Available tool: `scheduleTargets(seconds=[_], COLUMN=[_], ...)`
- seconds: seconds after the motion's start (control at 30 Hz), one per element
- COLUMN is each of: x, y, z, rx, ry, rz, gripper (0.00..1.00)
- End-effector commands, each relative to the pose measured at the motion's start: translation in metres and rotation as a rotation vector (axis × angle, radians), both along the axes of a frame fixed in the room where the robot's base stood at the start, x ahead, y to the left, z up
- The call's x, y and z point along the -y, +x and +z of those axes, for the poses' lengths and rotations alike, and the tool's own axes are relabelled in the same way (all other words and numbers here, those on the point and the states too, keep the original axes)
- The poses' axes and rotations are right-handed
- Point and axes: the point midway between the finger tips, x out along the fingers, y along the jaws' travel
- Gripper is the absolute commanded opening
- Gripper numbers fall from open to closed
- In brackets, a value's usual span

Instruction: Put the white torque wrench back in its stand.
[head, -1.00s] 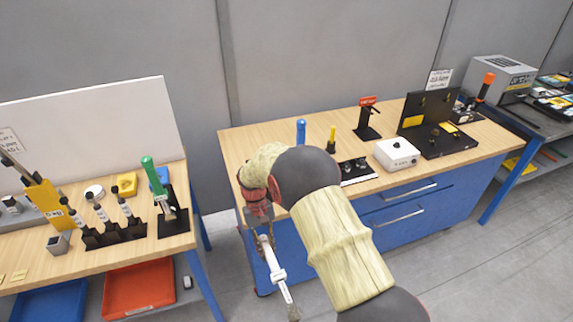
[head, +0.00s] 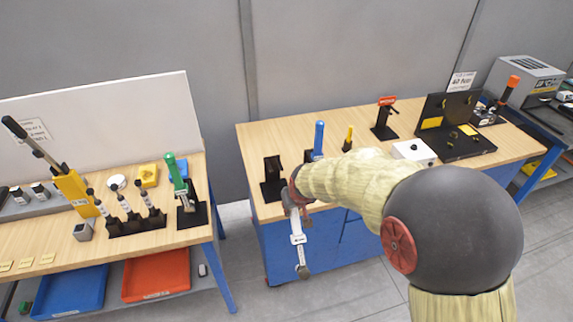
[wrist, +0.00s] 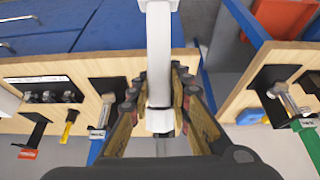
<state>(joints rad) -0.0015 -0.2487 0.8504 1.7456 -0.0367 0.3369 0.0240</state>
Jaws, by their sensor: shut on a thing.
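My gripper (head: 297,197) is shut on the white torque wrench (head: 298,242), which hangs down from it in front of the middle bench's left front corner. In the wrist view, the wrench's white shaft (wrist: 159,50) runs between the fingers of my gripper (wrist: 158,100). An empty black stand (head: 272,181) is on the bench's left end, just behind and left of my gripper. In the wrist view I cannot make out this stand behind the fingers. The wrench is apart from the stand.
A blue-handled tool (head: 319,138) stands just right of the empty stand, partly behind my arm. A yellow-handled tool (head: 348,139) is beyond it. The left bench holds a green-handled wrench (head: 176,172) in its stand. A gap separates the two benches.

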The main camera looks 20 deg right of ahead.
Motion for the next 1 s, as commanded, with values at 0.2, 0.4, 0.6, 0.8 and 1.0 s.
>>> scheduleTargets(seconds=[0.2, 0.4, 0.6, 0.8, 1.0], x=[-0.002, -0.003, -0.004, -0.004, -0.003], y=[0.021, 0.032, 0.036, 0.038, 0.041], z=[0.03, 0.046, 0.053, 0.055, 0.062], rx=[0.169, 0.26, 0.297, 0.312, 0.342], ry=[0.0, -0.001, 0.003, 0.003, -0.001], rz=[0.01, 0.016, 0.018, 0.018, 0.018], gripper=[0.0, 0.0, 0.0, 0.0, 0.0])
